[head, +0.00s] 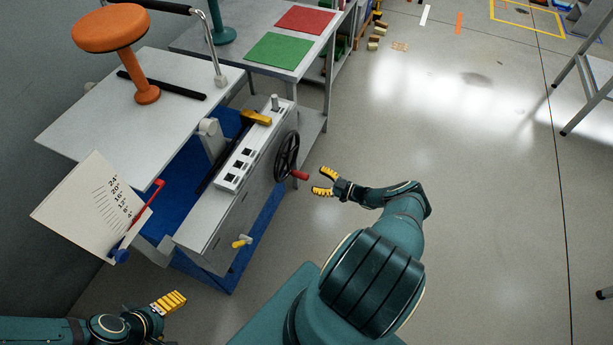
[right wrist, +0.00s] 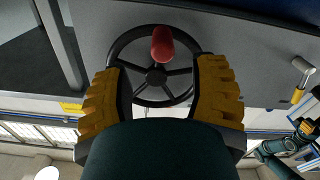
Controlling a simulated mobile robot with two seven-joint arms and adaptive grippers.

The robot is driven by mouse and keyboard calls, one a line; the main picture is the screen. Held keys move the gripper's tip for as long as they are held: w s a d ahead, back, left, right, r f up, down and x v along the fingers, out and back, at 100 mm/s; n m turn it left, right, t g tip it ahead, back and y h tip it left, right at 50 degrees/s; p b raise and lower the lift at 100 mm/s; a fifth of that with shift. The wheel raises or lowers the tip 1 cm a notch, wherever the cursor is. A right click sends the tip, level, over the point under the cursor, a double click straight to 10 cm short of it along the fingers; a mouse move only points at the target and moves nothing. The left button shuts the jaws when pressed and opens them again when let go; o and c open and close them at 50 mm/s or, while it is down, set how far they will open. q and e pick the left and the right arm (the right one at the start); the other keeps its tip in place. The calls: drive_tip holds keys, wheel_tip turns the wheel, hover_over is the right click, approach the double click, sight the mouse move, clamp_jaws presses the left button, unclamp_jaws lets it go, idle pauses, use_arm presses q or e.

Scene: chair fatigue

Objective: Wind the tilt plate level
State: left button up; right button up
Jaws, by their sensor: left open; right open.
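The grey tilt plate (head: 175,85) is at the upper left in the head view, with an orange stool (head: 112,30) standing on it; it looks tilted. A white angle scale (head: 85,208) with a red pointer (head: 150,200) is at its near left corner. The black handwheel (head: 284,158) with a red knob (head: 300,175) is on the grey machine's right side; the wheel also shows in the right wrist view (right wrist: 125,88), its red knob (right wrist: 162,44) at the top. My right gripper (head: 322,182) is open, just right of the knob, apart from it. My left gripper (head: 170,302) is open and empty at the lower left.
A control strip (head: 240,160) and a yellow lever (head: 257,117) top the machine. A smaller yellow handle (head: 241,241) sticks out low on its side. A table with red and green mats (head: 285,50) stands behind. The floor to the right (head: 480,180) is clear.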

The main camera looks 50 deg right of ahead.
drive_tip(key=shift+v, duration=1.6)
